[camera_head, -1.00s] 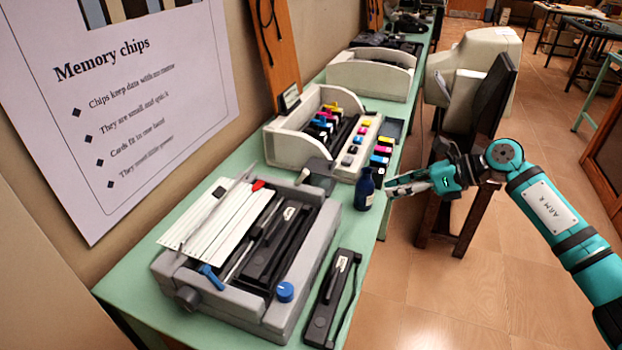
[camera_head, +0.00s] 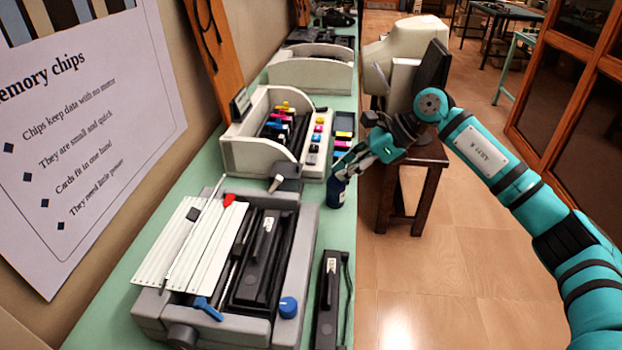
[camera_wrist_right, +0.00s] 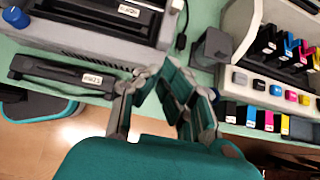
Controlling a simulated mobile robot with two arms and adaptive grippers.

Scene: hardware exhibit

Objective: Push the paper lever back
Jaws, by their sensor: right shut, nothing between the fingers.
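A grey dot-matrix style printer (camera_head: 305,240) stands on the green table, with a white slatted paper rest on its left. Two levers show on it: a small red one (camera_head: 229,200) at the back and a blue one (camera_head: 207,308) at the front left. I cannot tell which is the paper lever. The printer's edge also shows at the upper left of the right wrist view (camera_wrist_right: 90,42). My right gripper (camera_head: 340,168) is shut and empty, beyond the printer's back right, apart from both levers. It also shows in the right wrist view (camera_wrist_right: 152,76). My left gripper is out of view.
A dark blue bottle (camera_head: 337,192) stands at the table edge, just below my right gripper in the picture. A black handset-like unit (camera_head: 328,300) lies right of the printer. An open ink-cartridge printer (camera_head: 262,160) stands behind. Open floor lies right of the table.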

